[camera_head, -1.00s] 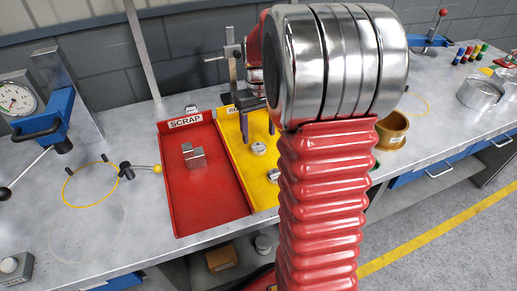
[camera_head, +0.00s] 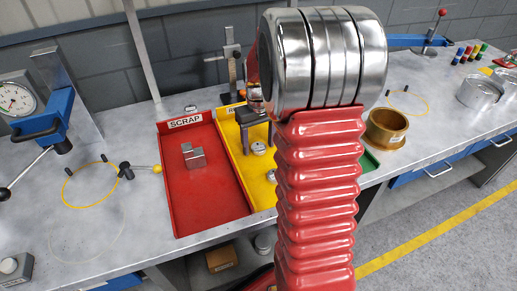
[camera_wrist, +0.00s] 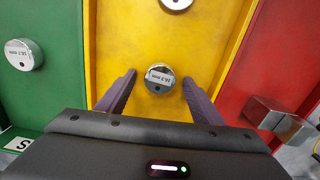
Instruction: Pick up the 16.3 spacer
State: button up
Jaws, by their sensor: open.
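A round silver spacer (camera_wrist: 160,79) lies on the yellow tray between my fingers in the wrist view. Its label is upside down and seems to read 16.3 mm, though it is small. It also shows in the head view (camera_head: 258,149) below my gripper (camera_head: 257,138). My gripper (camera_wrist: 159,77) is open, with one dark finger on each side of this spacer, holding nothing. Whether the fingertips are at the spacer's height, I cannot tell. A second spacer (camera_wrist: 177,3) on the yellow tray is cut off by the wrist view's top edge.
The red SCRAP tray (camera_head: 205,210) holds a metal block (camera_head: 194,157). The yellow tray (camera_head: 236,152) sits beside it. A green tray (camera_wrist: 45,100) with another labelled spacer (camera_wrist: 24,55) is on the other side. A brass ring (camera_head: 386,128) stands to the right.

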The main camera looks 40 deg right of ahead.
aim_at(259, 146)
dwell(0.4)
jog(key=c, duration=1.3)
jog(key=shift+r, duration=0.15)
notch_tip(259, 146, up, 10)
dwell(0.4)
